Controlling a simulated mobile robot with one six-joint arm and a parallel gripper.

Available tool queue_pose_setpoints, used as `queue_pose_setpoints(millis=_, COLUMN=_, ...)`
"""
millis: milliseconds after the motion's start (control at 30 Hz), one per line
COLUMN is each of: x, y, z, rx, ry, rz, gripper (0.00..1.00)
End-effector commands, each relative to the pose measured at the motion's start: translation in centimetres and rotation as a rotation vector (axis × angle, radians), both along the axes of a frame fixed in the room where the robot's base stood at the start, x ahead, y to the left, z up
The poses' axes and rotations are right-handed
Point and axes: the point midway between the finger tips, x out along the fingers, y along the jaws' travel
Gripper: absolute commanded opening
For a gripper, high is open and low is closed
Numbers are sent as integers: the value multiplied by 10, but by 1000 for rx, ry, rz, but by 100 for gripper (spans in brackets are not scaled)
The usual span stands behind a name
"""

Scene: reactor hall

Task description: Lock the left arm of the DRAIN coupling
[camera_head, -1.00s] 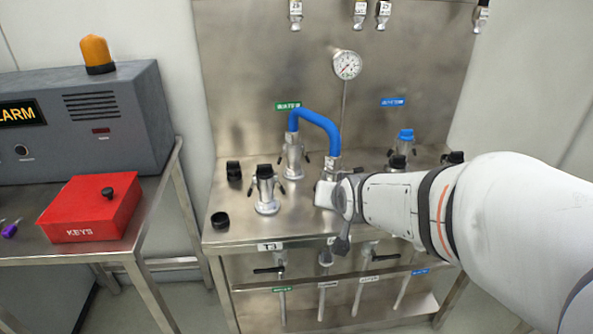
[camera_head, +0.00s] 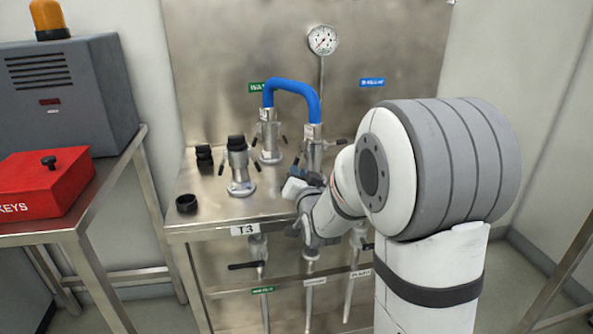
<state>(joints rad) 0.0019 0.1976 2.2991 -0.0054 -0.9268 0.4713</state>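A blue hose (camera_head: 292,86) arches between two metal couplings on the steel bench. Its left end sits on the rear coupling (camera_head: 269,143) under the green label, with small dark lever arms at its sides. Its right end sits on another coupling (camera_head: 313,150), whose lower part is partly hidden by my gripper. No label legibly reads DRAIN, so I cannot tell which coupling is that one. My gripper (camera_head: 299,189) is low at the front of the right hose coupling, close to its base. Its fingers are small and partly hidden; contact and opening cannot be told.
A black-capped coupling (camera_head: 239,168) stands front left, near loose black caps (camera_head: 187,203). The steel bench (camera_head: 210,221) has pipes and valve handles below its front edge. A red KEYS box (camera_head: 45,184) is on the left table. My arm hides the bench's right side.

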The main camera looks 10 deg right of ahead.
Motion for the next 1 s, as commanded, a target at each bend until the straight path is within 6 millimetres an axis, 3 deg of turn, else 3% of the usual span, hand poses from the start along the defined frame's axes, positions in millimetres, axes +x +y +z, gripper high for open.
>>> queue_pose_setpoints(millis=100, x=20, y=0, z=-1, rx=0, ry=0, rz=0, gripper=17)
queue_pose_setpoints(millis=300, x=39, y=0, z=0, rx=-1, ry=0, rz=-1, gripper=17)
queue_pose_setpoints(millis=600, x=42, y=-1, z=0, rx=-1, ry=0, rz=-1, gripper=17)
queue_pose_setpoints(millis=833, x=42, y=-1, z=0, rx=-1, ry=0, rz=-1, gripper=0)
queue_pose_setpoints(millis=1000, x=41, y=-1, z=0, rx=-1, ry=0, rz=-1, gripper=0)
